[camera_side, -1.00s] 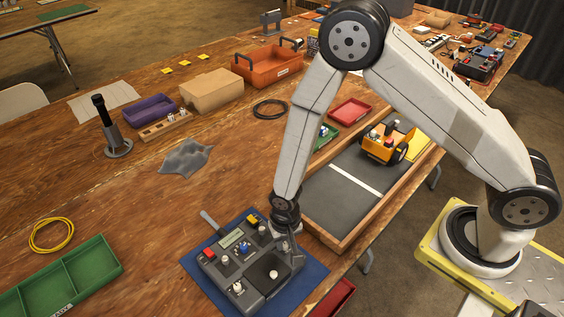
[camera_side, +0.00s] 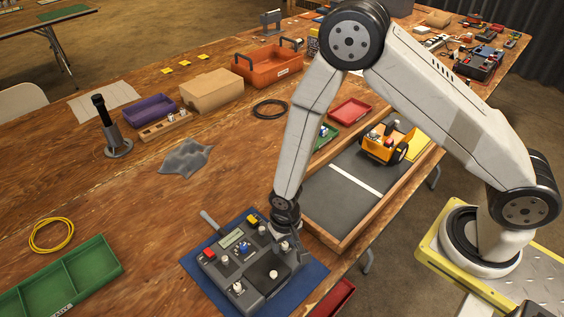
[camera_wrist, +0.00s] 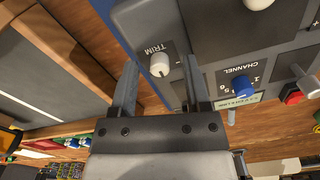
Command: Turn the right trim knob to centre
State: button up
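A grey control box (camera_side: 257,283) lies on a blue mat (camera_side: 203,284) on the wooden table. My gripper (camera_side: 290,240) is at the box's upper right corner in the side view, its fingers too small to make out there. In the wrist view my gripper (camera_wrist: 161,62) is open, with one finger on each side of a white trim knob (camera_wrist: 159,65). Gaps show between the knob and both fingers. The label TRIM is beside the knob. The knob's pointer direction is not clear. In the side view my wrist hides this knob.
A blue channel knob (camera_wrist: 243,87) and a red button (camera_wrist: 291,96) are right of the fingers in the wrist view. The side view shows a joystick (camera_side: 273,274) on the box. A wood-rimmed grey tray (camera_side: 330,205) with a yellow toy truck (camera_side: 384,143) stands close behind my gripper.

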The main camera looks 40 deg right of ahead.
aim_at(285, 244)
jog(key=shift+r, duration=0.15)
jog(key=shift+r, duration=3.75)
jog(key=shift+d+r, duration=0.4)
jog(key=shift+r, duration=0.1)
jog(key=s+d+r+n+t, duration=0.2)
jog(key=s+d+r, duration=0.3)
jog(key=d+r, duration=0.7)
jog(key=shift+d+r+n+t, duration=0.3)
jog(key=shift+n, duration=0.2)
